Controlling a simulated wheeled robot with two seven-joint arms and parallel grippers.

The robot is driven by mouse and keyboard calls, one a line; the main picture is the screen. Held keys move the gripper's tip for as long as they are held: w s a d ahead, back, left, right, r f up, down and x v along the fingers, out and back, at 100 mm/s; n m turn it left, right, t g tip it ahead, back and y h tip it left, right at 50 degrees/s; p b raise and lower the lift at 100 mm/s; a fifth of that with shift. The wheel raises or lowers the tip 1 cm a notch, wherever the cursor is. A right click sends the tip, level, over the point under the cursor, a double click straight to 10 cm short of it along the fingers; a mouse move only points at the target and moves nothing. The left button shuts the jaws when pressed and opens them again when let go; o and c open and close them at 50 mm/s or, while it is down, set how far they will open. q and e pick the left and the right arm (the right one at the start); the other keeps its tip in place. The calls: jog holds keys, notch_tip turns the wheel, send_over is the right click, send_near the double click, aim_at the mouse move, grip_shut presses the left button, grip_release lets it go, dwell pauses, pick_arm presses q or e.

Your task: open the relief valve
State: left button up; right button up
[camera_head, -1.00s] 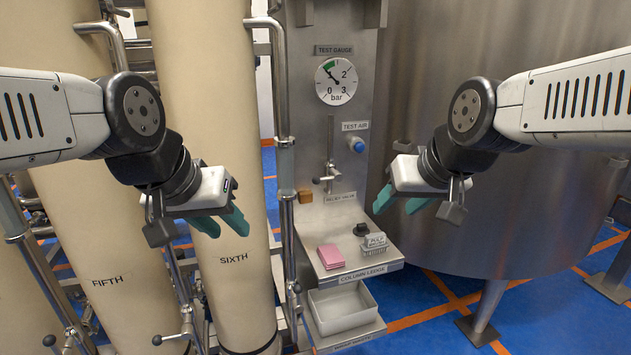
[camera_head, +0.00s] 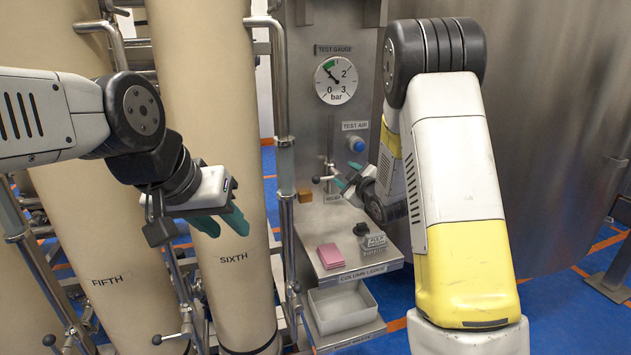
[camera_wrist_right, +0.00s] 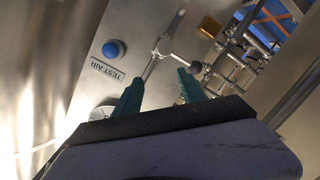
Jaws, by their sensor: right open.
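The relief valve (camera_head: 329,166) is a small metal valve with a thin vertical stem and a side lever on the steel panel, above a label partly hidden by my right gripper. My right gripper (camera_head: 346,181) is open just right of and close to the valve. In the right wrist view the valve (camera_wrist_right: 163,47) and its lever with a round knob lie just beyond the open teal fingertips (camera_wrist_right: 160,88). I cannot tell whether they touch. My left gripper (camera_head: 221,221) is open and empty in front of the column marked SIXTH.
The test gauge (camera_head: 336,80) is above the valve, and the blue test air knob (camera_head: 356,145) is to its right. The ledge below holds a pink pad (camera_head: 331,256) and a small labelled block (camera_head: 375,241). A white bin (camera_head: 342,307) sits lower. A vertical pipe (camera_head: 285,180) stands left.

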aim_at(318, 182)
jog(key=a+f+n+y, duration=0.4)
jog(key=a, duration=0.1)
jog(key=shift+w+a+f+n, duration=0.1)
jog(key=shift+a+f+n, duration=0.1)
jog(key=shift+f+n, duration=0.2)
jog(key=x, duration=0.7)
jog(key=shift+w+a, duration=0.1)
jog(key=shift+w, duration=0.1)
grip_shut()
dwell(0.7)
